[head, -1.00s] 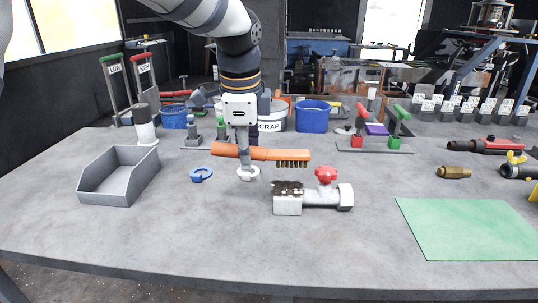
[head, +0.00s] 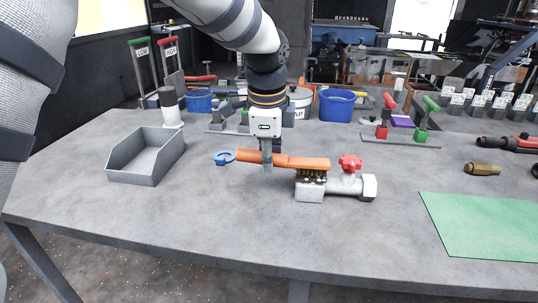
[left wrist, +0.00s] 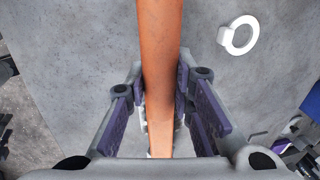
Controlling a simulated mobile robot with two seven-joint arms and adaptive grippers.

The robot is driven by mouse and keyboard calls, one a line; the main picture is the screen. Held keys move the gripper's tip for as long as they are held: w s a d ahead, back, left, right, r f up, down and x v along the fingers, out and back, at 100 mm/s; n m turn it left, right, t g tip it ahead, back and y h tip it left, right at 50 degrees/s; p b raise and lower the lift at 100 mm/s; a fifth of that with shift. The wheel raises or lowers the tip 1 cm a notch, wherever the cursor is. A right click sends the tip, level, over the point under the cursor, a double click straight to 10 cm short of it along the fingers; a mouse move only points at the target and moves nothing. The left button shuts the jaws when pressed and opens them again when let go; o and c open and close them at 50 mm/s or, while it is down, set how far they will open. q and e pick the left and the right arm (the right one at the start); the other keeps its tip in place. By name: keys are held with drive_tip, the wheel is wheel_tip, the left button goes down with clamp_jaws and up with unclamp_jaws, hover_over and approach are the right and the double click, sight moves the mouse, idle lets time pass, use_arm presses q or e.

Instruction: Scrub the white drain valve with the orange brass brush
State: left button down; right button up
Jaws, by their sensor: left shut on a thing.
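The white drain valve (head: 342,186) lies on the bench in the head view, with a red star knob (head: 350,162) on top and a blocky left end. My left gripper (head: 267,166) is shut on the handle of the orange brass brush (head: 303,163), left of the valve. The brush is roughly level, with its bristles down on top of the blocky end, seemingly touching it. Bristles and brush head hide most of that top face. In the left wrist view the orange handle (left wrist: 161,70) runs between the fingers (left wrist: 160,105). My right gripper is out of view.
A grey open bin (head: 140,166) and a blue ring (head: 224,157) lie to the left. A green mat (head: 485,228) and a brass fitting (head: 482,169) are at right. A white ring (left wrist: 239,36) shows in the left wrist view. The bench front is clear.

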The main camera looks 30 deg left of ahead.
use_arm(q)
drive_tip(key=shift+f, duration=0.7)
idle(0.4)
